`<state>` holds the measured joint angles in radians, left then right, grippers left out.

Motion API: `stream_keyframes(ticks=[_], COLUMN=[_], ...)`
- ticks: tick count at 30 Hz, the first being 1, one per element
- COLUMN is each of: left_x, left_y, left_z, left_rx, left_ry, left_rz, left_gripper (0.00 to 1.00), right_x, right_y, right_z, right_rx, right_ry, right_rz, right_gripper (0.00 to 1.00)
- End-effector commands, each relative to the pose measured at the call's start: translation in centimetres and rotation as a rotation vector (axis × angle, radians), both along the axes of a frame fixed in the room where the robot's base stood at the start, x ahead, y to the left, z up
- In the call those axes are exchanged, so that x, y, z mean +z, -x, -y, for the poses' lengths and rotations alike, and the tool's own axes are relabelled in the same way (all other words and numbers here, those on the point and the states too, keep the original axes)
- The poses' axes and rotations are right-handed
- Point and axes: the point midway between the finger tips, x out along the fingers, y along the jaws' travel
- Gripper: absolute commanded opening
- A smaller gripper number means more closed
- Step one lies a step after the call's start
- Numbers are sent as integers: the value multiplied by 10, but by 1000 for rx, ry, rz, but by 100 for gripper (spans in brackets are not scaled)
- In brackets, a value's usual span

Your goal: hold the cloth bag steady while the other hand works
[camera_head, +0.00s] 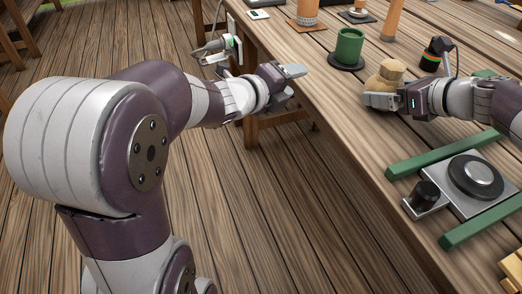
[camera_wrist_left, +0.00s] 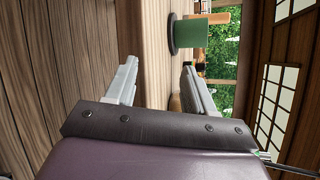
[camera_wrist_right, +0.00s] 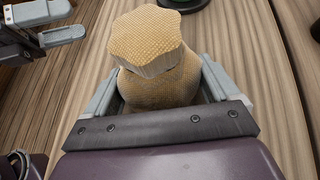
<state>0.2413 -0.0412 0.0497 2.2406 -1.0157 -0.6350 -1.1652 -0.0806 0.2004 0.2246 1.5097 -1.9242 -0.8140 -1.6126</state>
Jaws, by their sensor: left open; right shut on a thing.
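The cloth bag (camera_head: 385,80) is a tan woven sack with a gathered neck and flared top, standing upright on the table. It fills the middle of the right wrist view (camera_wrist_right: 160,75). My right gripper (camera_head: 384,101) is shut on the bag's lower body, with one finger on each side. My left gripper (camera_head: 288,84) is open and empty, out past the table's left edge in the head view. The left gripper's fingers (camera_wrist_left: 158,85) show apart in the left wrist view, with nothing between them. Its fingers also show at the upper left of the right wrist view (camera_wrist_right: 50,25).
A green cup (camera_head: 348,47) stands on a dark round base beyond the bag. A metal plate device with a round dark disc (camera_head: 475,177) sits between two green bars (camera_head: 440,155) at the near right. An orange-and-black item (camera_head: 433,55) stands behind my right gripper.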

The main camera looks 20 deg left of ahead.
Motion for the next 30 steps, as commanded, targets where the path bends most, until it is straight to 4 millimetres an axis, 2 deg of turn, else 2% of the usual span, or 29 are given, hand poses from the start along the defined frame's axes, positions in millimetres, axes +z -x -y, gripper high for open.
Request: stream_keyframes(ticks=[6,15,21,30], left_x=[-56,-120,-144,-149], left_y=[14,52,73,78], left_z=[-22,-30,-29,-29], left_rx=[350,731,887,926], left_ry=[369,704,821,848], left_rz=[-280,-549,-646,-669], left_gripper=[54,54,54,54], right_x=[1,1,1,1], right_y=[0,0,0,0], right_z=[0,0,0,0], right_rx=[0,0,0,0], right_ry=[0,-1,0,-1], right_rz=[1,1,1,1], right_gripper=[71,71,71,71])
